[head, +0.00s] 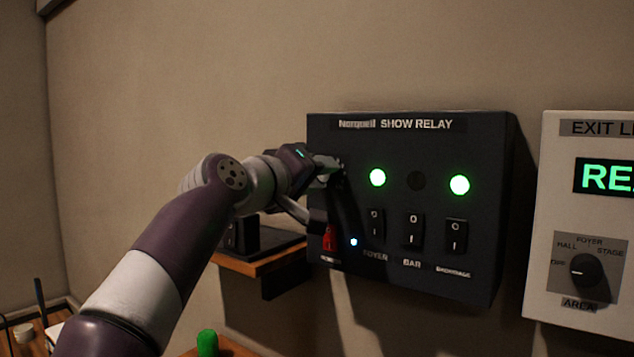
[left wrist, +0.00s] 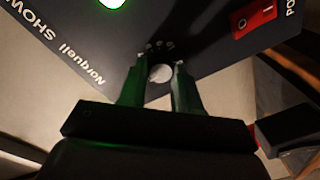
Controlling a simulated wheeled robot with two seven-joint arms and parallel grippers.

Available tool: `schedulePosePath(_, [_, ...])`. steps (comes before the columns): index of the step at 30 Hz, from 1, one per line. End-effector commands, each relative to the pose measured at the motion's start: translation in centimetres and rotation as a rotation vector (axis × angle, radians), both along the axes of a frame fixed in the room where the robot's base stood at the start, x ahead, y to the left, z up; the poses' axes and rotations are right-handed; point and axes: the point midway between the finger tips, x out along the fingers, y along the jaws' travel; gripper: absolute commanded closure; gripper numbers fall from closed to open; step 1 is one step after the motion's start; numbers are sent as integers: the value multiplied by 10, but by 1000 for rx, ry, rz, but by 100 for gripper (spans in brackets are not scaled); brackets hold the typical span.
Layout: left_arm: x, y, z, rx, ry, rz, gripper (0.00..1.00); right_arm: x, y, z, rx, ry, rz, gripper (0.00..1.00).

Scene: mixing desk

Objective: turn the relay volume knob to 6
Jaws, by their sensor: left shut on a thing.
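The black show relay box (head: 460,285) hangs on the wall in the head view. My left gripper (head: 338,166) is at its upper left face, hiding the volume knob there. In the left wrist view the relay's dark panel (left wrist: 205,45) appears turned. The pale round knob (left wrist: 159,74) sits between the two fingertips of my left gripper (left wrist: 158,68), which is shut on it. Small pale scale marks show just beyond the knob, but their numbers and the knob's pointer are not readable. My right gripper is in neither view.
A red power switch (head: 329,240) sits low on the relay, below my gripper. The white exit-light box (head: 560,210) with an area knob (head: 586,270) is further right. A wooden shelf (head: 262,263) is below left.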

Motion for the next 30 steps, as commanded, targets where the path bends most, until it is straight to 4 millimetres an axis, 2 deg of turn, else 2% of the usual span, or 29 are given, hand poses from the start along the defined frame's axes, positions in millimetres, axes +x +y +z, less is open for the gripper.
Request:
schedulePosePath(15, [0, -1, -1, 361, -264, 1, 98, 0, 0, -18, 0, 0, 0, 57])
schedulePosePath(30, [-1, -1, -1, 524, -381, 0, 98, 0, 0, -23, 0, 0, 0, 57])
